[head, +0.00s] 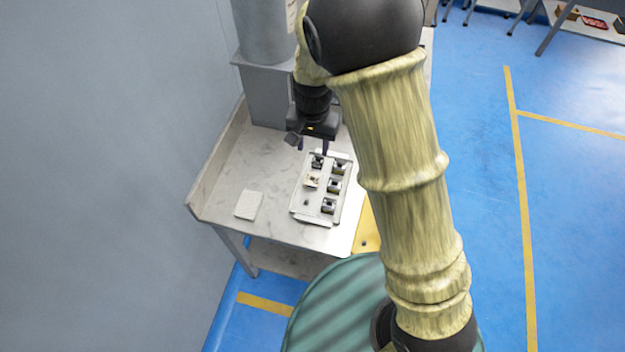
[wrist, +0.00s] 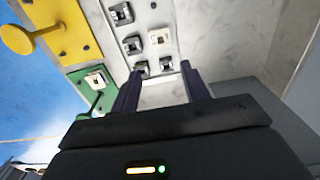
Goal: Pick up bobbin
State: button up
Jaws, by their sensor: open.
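Several small dark and metallic bobbins (head: 328,206) sit in two rows in a pale tray (head: 297,213) on the table. One piece in the left row (head: 312,180) is paler, cream-coloured; it also shows in the wrist view (wrist: 160,36). My gripper (head: 313,147) is open and empty above the tray's far end. In the wrist view my two dark fingers (wrist: 160,70) stand apart, with two bobbins (wrist: 141,68) (wrist: 166,64) just beyond their tips. I cannot tell the exact height between fingertips and bobbins. My arm hides part of the table's right side.
A white square pad (head: 248,204) lies on the light table (head: 232,165), left of the tray. A grey machine (head: 268,95) stands at the back.

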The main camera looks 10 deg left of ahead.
send_over(312, 181)
notch_tip(312, 181, down, 10)
jog(key=shift+d+f, duration=0.1)
dwell(0.4)
jog(key=shift+f+p, duration=0.7)
jog(key=shift+f, duration=1.85)
jog(key=c, duration=0.6)
